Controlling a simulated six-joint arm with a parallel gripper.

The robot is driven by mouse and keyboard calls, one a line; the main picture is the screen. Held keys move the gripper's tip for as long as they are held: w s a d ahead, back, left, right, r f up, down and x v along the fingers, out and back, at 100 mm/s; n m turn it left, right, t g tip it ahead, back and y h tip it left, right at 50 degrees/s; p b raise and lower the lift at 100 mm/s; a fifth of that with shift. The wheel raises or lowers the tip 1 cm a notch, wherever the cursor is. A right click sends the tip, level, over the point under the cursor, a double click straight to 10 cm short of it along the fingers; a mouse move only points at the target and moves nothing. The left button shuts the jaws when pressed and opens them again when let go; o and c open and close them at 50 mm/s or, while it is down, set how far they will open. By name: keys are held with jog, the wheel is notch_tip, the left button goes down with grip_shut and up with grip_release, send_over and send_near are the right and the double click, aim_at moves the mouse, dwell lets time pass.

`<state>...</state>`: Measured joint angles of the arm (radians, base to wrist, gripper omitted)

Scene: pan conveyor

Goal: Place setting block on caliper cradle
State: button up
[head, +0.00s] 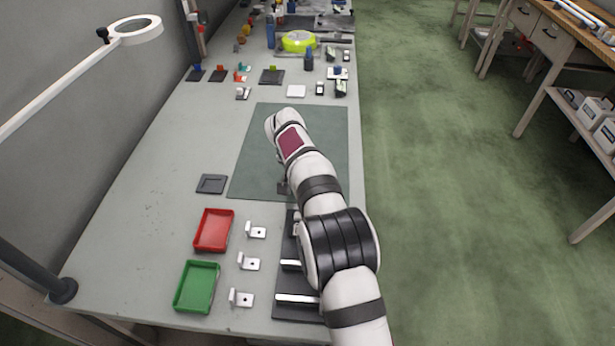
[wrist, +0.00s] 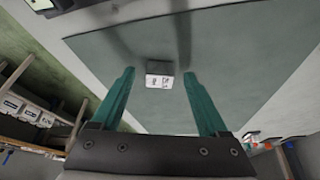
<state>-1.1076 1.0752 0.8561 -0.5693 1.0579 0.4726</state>
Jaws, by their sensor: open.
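A small dark block with a white marked face, which looks like the setting block (wrist: 159,81), rests on the dark green mat (wrist: 240,45) in the wrist view. My gripper (wrist: 159,73) is open, its two teal fingers on either side of the block in the picture, with space at both sides. I cannot tell how far above the mat the fingertips are. In the head view my arm hides the block and most of the gripper. A dark square holder (head: 211,184) lies left of the mat; I cannot tell whether it is the caliper cradle.
A red tray (head: 197,230) and a green tray (head: 178,290) stand at the near left, beside several metal brackets (head: 249,262). A dark board with metal bars (head: 296,299) lies by my arm. Small items crowd the far end. The left part of the mat is clear.

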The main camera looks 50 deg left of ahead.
jog(key=shift+w+f, duration=0.1)
jog(key=shift+f, duration=0.15)
grip_shut()
dwell(0.3)
